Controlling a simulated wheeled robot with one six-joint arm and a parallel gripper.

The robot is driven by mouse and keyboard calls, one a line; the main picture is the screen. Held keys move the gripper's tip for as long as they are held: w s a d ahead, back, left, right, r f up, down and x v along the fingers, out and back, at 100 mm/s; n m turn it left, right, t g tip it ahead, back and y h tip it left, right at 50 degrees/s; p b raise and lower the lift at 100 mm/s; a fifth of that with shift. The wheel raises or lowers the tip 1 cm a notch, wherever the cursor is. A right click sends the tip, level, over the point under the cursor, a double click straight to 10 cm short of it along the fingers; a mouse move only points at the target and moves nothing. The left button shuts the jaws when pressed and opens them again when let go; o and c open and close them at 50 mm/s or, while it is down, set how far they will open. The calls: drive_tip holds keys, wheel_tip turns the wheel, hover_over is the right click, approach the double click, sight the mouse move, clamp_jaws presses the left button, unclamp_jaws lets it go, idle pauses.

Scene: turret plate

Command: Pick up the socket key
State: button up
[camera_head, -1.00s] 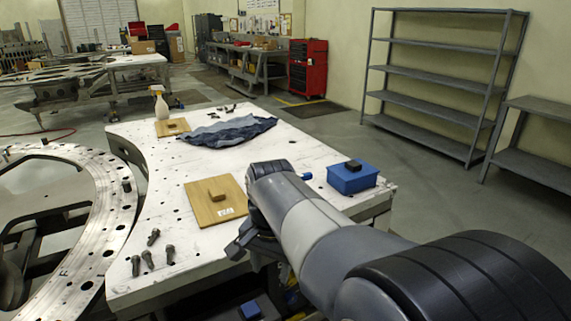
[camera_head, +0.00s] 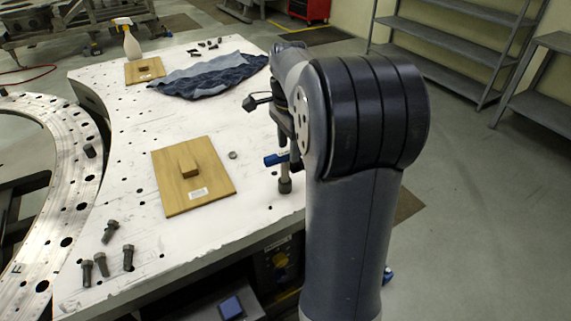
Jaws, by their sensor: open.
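A tool that looks like the socket key (camera_head: 285,185) stands upright at the right edge of the white table, with a grey shaft and a blue handle piece (camera_head: 275,159) across it. My gripper (camera_head: 285,141) points down at the top of this tool, open. My arm hides the right side of the tool, and the fingertips are too small and dark to tell whether they are around the handle or just above it.
A wooden board with a block (camera_head: 195,193) lies left of the gripper. A small round nut (camera_head: 232,155) lies between them. Several bolts (camera_head: 107,260) stand or lie at the front left. A blue cloth (camera_head: 210,77) and a spray bottle (camera_head: 129,42) are farther back.

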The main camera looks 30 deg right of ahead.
sight(285, 163)
drive_tip(key=f, duration=0.5)
drive_tip(key=shift+a+f+p, duration=0.35)
drive_tip(key=shift+a+p, duration=0.05)
clamp_jaws()
drive_tip(key=shift+w+r, duration=0.1)
idle(1.0)
